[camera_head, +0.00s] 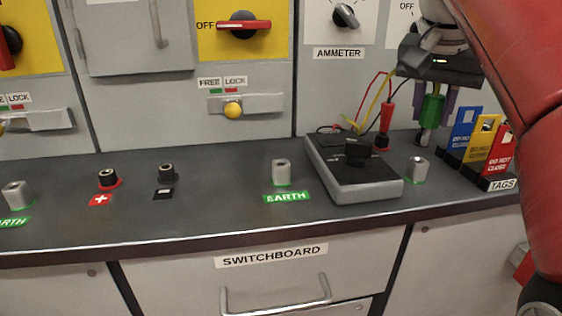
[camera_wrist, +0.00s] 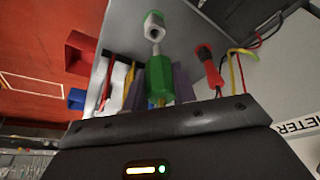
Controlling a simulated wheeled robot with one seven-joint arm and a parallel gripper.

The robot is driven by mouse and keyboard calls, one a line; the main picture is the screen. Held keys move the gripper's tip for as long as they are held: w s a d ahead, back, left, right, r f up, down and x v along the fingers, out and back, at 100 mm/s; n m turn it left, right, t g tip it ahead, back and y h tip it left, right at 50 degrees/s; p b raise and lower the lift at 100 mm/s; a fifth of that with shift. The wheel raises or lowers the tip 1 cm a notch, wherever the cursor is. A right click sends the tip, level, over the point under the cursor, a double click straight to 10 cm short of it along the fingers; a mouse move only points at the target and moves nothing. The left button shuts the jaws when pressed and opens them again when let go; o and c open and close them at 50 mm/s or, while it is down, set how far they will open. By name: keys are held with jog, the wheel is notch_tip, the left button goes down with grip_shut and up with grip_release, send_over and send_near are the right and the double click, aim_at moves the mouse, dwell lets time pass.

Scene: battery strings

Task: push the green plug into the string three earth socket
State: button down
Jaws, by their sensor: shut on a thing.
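My gripper (camera_head: 436,106) is shut on the green plug (camera_head: 431,112) at the right of the head view, above the counter. The plug hangs upright with its metal pin down. In the wrist view, the green plug (camera_wrist: 160,82) sits between the fingers, its pin pointing toward a grey socket (camera_wrist: 153,24). That grey socket (camera_head: 417,168) has a green base and stands right of a black box; the pin appears above and behind it, apart from it. Another grey socket (camera_head: 281,172) has a green EARTH label. A third grey socket (camera_head: 18,195) is at far left. No string numbers are readable.
A black box with a knob (camera_head: 352,175) stands left of the nearest socket. A red plug (camera_head: 388,118) with leads stands behind it. A rack of tags (camera_head: 484,150) is close on the right. Red and black terminals (camera_head: 108,178) sit farther left.

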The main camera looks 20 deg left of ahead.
aim_at(436, 95)
jog(key=shift+r, duration=1.8)
